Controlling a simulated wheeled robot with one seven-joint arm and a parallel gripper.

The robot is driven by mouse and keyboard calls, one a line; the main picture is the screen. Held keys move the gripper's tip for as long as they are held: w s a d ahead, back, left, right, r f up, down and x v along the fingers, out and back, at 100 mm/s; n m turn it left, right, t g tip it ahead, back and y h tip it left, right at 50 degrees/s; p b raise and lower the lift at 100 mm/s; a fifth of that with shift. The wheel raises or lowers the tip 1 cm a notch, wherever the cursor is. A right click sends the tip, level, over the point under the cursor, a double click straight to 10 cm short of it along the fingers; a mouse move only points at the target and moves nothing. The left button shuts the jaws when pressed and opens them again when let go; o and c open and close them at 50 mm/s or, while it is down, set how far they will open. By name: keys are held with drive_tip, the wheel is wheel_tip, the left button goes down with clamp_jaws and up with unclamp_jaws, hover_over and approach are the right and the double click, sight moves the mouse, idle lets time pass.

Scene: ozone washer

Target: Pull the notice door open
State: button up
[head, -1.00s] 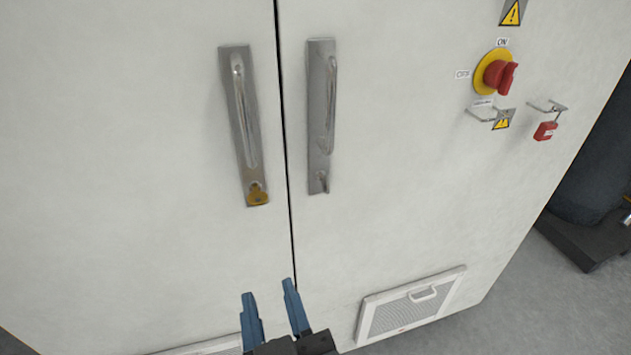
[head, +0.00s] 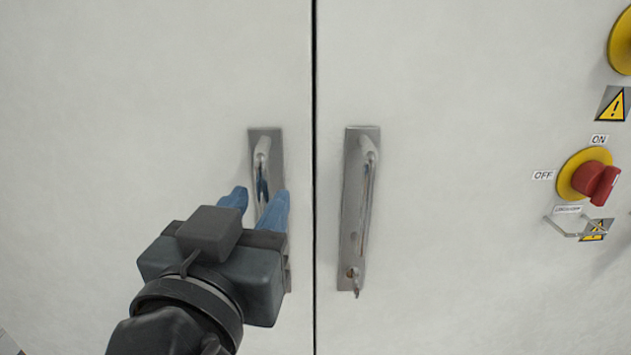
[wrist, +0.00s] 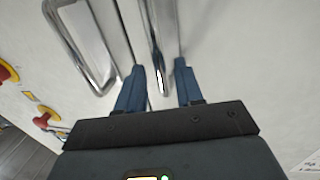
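The white cabinet has a left door (head: 130,100) and a right door (head: 460,80), both looking shut along a dark vertical seam. No notice shows on the left door; the right door carries warning signs. The left door's metal handle (head: 262,165) is upright, its lower part hidden behind my gripper (head: 255,198). The right door's handle (head: 366,200) is free. In the wrist view, my gripper (wrist: 160,67) is open, with blue fingers on either side of the left handle (wrist: 158,35). Contact cannot be told.
A red switch (head: 594,180) on a yellow plate sits on the right door, with a small metal hasp (head: 570,222) and a warning sign (head: 614,105) near it. The right handle also shows in the wrist view (wrist: 82,45). The left door's face is otherwise bare.

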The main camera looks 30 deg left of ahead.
sight(262, 200)
drive_tip(key=shift+x, duration=1.5)
drive_tip(key=shift+c, duration=0.2)
clamp_jaws()
